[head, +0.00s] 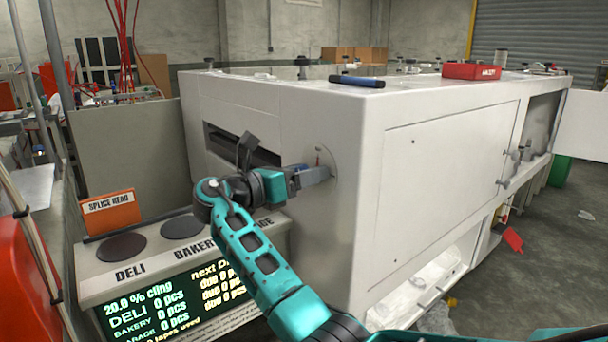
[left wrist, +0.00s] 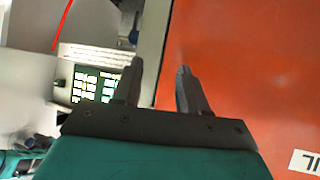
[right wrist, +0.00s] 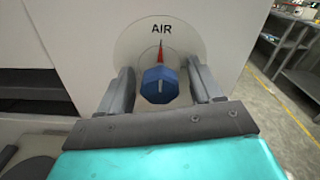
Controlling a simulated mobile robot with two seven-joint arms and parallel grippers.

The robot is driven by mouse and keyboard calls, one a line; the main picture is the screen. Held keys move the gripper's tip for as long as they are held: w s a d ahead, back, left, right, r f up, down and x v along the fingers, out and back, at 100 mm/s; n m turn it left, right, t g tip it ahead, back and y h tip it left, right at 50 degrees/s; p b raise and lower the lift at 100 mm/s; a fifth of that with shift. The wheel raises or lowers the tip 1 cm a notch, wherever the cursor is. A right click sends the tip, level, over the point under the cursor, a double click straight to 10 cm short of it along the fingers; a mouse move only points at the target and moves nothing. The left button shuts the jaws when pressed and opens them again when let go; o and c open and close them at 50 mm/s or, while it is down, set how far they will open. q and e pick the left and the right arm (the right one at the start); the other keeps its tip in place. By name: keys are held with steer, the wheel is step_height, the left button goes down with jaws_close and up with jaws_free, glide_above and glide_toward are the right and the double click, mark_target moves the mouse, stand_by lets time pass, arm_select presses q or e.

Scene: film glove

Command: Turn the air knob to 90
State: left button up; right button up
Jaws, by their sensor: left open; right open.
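The air knob (right wrist: 160,86) is a blue faceted knob on a round pale dial plate marked AIR (right wrist: 162,29) in the right wrist view. A red pointer (right wrist: 160,55) stands above the knob, and a light line on the knob is about upright. My right gripper (right wrist: 159,78) is open with one finger on each side of the knob. I cannot tell whether the fingers touch it. In the head view my right gripper (head: 308,178) is at the white machine's near end, and the knob is mostly hidden. My left gripper (left wrist: 157,72) is open and empty, near an orange-red surface.
The large white machine (head: 440,190) fills the middle and right. A dark slot (head: 240,145) opens left of the dial. A counter with DELI and BAKERY labels (head: 130,273) and a green-text screen (head: 175,305) stands below left. A red box (head: 470,71) lies on top.

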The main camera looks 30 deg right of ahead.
steer(key=shift+c, duration=0.4)
steer(key=c, duration=1)
